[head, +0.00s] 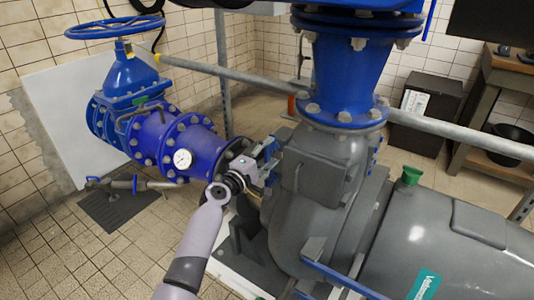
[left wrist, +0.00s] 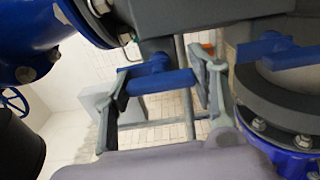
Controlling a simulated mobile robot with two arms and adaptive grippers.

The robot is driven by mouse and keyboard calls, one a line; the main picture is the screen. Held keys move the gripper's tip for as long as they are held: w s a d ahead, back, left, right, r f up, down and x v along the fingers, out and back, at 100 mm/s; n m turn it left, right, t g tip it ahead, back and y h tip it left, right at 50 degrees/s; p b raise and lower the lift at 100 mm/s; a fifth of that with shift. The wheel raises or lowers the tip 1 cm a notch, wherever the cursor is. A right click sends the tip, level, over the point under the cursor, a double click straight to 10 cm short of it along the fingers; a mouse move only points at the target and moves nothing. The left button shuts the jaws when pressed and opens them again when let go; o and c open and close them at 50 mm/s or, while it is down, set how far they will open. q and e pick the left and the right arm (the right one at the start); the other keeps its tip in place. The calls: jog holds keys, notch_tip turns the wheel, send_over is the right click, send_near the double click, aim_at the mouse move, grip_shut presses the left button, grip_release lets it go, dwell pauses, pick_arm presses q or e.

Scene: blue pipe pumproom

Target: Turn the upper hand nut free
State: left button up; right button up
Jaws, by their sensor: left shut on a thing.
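The upper hand nut (left wrist: 160,81) is a blue bar with a round blue hub, on the grey pump housing (head: 305,185). In the left wrist view it lies across the space between my two fingers, one finger at each end. My left gripper (head: 268,160) reaches the near left side of the housing in the head view and is shut on this nut. The left wrist view shows both fingers (left wrist: 160,84) around it. The gripper largely hides the nut in the head view. My right gripper is in neither view.
Another blue bar (left wrist: 272,48) sits to the right in the left wrist view. A grey rail (head: 210,71) crosses behind. Tiled floor (head: 120,250) is open at lower left.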

pick_arm(q)
jog(key=o, duration=1.2)
jog(key=shift+c, duration=0.2)
jog(key=v, duration=1.2)
